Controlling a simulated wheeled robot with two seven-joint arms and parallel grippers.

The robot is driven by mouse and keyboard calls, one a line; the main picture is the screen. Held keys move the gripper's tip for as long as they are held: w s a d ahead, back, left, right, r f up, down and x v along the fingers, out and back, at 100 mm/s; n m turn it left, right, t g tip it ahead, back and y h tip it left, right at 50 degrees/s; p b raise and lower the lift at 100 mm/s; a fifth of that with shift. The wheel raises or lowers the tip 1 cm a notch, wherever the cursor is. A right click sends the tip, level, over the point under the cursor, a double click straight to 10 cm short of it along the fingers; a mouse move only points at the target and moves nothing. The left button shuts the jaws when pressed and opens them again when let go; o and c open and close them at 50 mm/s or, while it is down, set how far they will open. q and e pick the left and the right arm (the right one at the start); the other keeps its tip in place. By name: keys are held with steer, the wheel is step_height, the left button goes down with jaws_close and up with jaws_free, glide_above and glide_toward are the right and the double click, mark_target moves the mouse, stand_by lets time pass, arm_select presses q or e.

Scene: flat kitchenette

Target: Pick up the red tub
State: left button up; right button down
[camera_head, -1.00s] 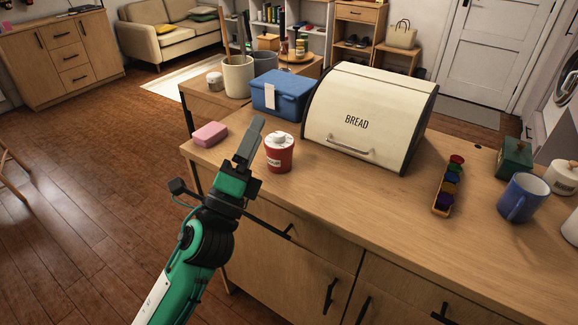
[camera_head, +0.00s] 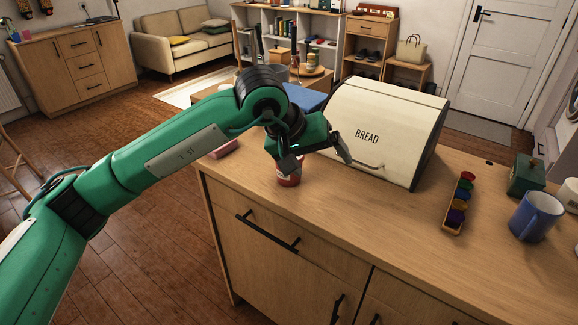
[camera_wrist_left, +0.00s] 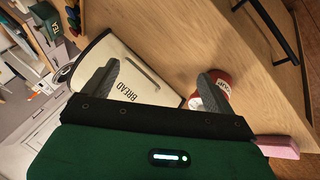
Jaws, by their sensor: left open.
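The red tub (camera_head: 289,179) stands on the wooden counter in front of the bread box, its top hidden by my left gripper in the head view. In the left wrist view the red tub (camera_wrist_left: 223,85) shows behind and beside the right-hand finger, partly covered by it. My left gripper (camera_head: 318,158) is over the counter at the tub, its fingers apart and nothing seen between them. In the left wrist view the gap of my left gripper (camera_wrist_left: 158,73) faces the bread box front and counter. I cannot tell whether a finger touches the tub. My right gripper is not in view.
The cream bread box (camera_head: 385,120) stands close behind the tub. A pink block (camera_head: 222,149) and a blue box (camera_head: 304,97) are partly hidden by my arm. A tray of coloured pots (camera_head: 459,205) and a blue mug (camera_head: 535,214) stand to the right. The counter between is clear.

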arm_select(q)
steer(key=w+a+r+t+y, duration=0.3)
steer(key=w+a+r+y, duration=0.15)
steer(key=a, duration=0.25)
steer(key=shift+m, duration=0.5)
steer(key=x, duration=1)
steer(key=shift+s+a+p, duration=0.1)
steer(key=shift+a+p, duration=0.25)
steer(key=shift+p+x, duration=0.4)
steer(key=shift+x, duration=2)
steer(key=shift+s+d+f, duration=0.1)
steer(key=shift+s+d, duration=0.05)
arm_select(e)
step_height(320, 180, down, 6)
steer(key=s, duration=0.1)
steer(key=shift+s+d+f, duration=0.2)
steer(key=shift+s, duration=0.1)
arm_select(q)
steer(key=shift+c, duration=0.3)
steer(key=c, duration=1.1)
steer(key=shift+c, duration=0.5)
